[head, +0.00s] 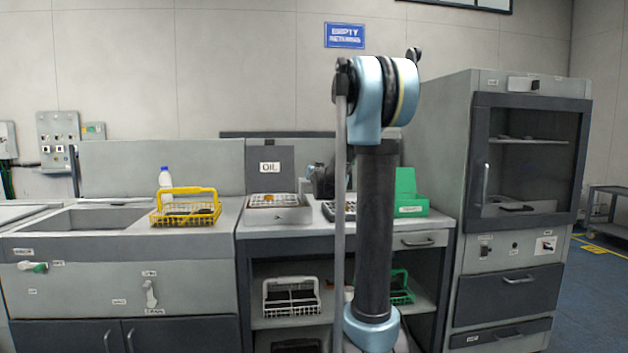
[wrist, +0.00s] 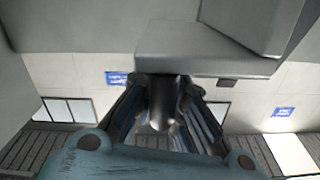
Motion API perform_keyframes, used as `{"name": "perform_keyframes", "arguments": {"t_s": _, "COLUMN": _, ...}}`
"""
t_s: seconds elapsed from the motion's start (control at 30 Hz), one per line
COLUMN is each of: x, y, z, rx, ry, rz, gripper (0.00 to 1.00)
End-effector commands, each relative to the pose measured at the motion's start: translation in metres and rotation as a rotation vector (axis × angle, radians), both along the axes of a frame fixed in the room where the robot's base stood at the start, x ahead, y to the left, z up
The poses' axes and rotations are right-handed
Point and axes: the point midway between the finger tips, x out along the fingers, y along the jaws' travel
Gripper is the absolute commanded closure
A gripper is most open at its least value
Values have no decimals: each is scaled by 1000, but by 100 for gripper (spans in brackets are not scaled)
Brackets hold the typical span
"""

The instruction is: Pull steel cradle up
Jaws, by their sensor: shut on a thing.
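In the wrist view my gripper (wrist: 163,118) has its two fingers on either side of a dark grey, rounded metal part (wrist: 161,96), shut on it. This part seems to belong to the steel cradle and runs up to a grey block. The rest of the cradle is hidden or cannot be told apart. In the head view my gripper (head: 322,181) is a dark shape at the counter behind my arm, mostly covered by it. What it holds cannot be seen there.
A yellow bottle carrier (head: 186,207) is by the sink. A green bin (head: 408,195) is to the right, beside a tall cabinet (head: 527,180). Carriers (head: 291,297) sit on the shelf below.

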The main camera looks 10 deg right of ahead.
Motion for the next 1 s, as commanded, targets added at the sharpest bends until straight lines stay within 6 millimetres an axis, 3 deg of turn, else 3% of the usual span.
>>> {"name": "perform_keyframes", "arguments": {"t_s": 0.2, "x": 0, "y": -3, "z": 0, "rx": 1, "ry": 1, "rz": -4, "gripper": 100}}
{"name": "perform_keyframes", "arguments": {"t_s": 0.23, "x": 0, "y": -2, "z": 0, "rx": 1, "ry": 1, "rz": -4, "gripper": 87}}
{"name": "perform_keyframes", "arguments": {"t_s": 0.3, "x": 0, "y": -2, "z": 0, "rx": 1, "ry": 1, "rz": -4, "gripper": 71}}
{"name": "perform_keyframes", "arguments": {"t_s": 0.33, "x": 0, "y": -3, "z": 0, "rx": 1, "ry": 1, "rz": -4, "gripper": 68}}
{"name": "perform_keyframes", "arguments": {"t_s": 0.8, "x": -1, "y": 0, "z": -1, "rx": 1, "ry": 0, "rz": -1, "gripper": 67}}
{"name": "perform_keyframes", "arguments": {"t_s": 1.0, "x": -13, "y": 0, "z": 0, "rx": 1, "ry": 0, "rz": -1, "gripper": 67}}
